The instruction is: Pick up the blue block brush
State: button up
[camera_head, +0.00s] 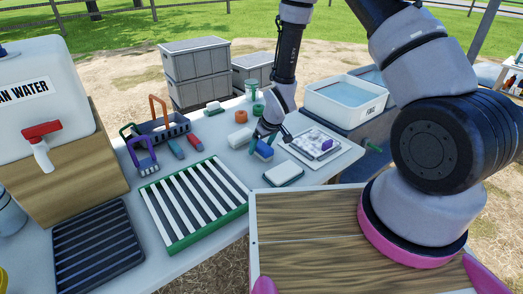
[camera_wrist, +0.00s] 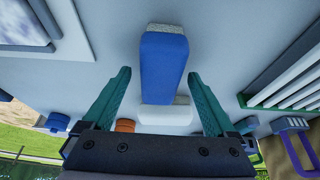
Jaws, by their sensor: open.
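The blue block brush (camera_head: 264,149) lies on the grey-white table, partly hidden by my gripper in the head view. In the wrist view the brush (camera_wrist: 163,62) is a long blue block with a pale bristle strip along one end. My gripper (camera_head: 261,143) is over the brush, pointing down. In the wrist view its two teal fingers (camera_wrist: 160,76) are wide apart, one on each side of the brush's lower part, with gaps on both sides. I cannot tell how far the fingertips are above the table.
A white block (camera_wrist: 166,115) lies close by the brush. Red and blue brushes (camera_head: 195,142) are left. A white water tub (camera_head: 347,98) stands behind right.

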aim_at(262, 145)
jog(key=shift+f, duration=0.2)
dwell(0.3)
grip_shut()
jog(key=shift+r, duration=0.1)
notch_tip(262, 145, up, 10)
jog(key=shift+r, duration=0.15)
dwell(0.5)
